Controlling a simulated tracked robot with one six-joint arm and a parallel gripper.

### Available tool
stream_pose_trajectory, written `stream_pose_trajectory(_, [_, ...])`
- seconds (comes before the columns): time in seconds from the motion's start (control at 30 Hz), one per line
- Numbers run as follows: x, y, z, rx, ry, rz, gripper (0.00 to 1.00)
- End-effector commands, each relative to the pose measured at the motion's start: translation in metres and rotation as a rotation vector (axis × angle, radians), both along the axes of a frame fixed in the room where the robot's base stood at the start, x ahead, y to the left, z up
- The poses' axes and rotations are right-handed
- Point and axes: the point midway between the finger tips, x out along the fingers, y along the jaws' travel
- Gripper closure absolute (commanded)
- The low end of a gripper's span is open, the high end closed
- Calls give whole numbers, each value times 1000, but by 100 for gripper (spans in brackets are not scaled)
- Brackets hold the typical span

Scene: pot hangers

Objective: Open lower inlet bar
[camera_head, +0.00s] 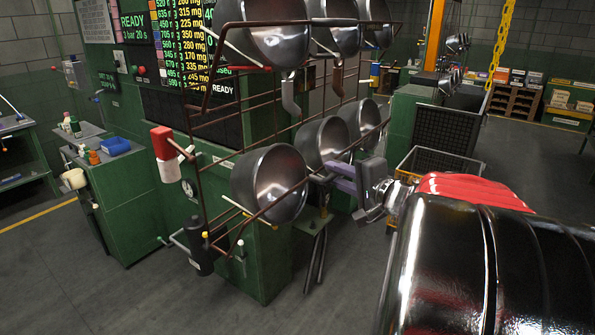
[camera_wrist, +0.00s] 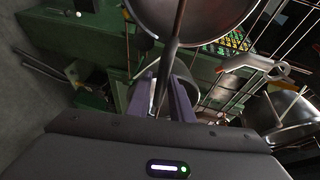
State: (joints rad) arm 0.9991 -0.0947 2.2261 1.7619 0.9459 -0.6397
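The lower inlet bar (camera_head: 298,186) is a thin brown bar running across the front of the lower row of steel pots (camera_head: 270,184) on the rack. My gripper (camera_head: 328,173) is beside the bar's middle stretch, to the right of the nearest lower pot. Its two purple fingers stand apart. In the wrist view, the bar (camera_wrist: 173,48) runs down from the top edge into the gap between the fingers of my gripper (camera_wrist: 162,84). Room seems to show beside the bar; firm contact is not visible.
An upper row of pots (camera_head: 265,38) hangs above behind a similar bar. A red and white block (camera_head: 166,153) and a dark cylinder (camera_head: 199,248) sit at the rack's left end. A green cabinet (camera_head: 128,200) stands at left. A wire basket (camera_head: 425,162) is behind my arm.

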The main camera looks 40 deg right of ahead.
Motion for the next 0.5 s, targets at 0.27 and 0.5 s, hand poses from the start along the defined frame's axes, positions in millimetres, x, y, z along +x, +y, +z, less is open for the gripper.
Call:
stream_pose_trajectory(0.27, [0, 0, 0, 0, 1, 0, 100])
stream_pose_trajectory(0.5, [0, 0, -1, 1, 2, 0, 100])
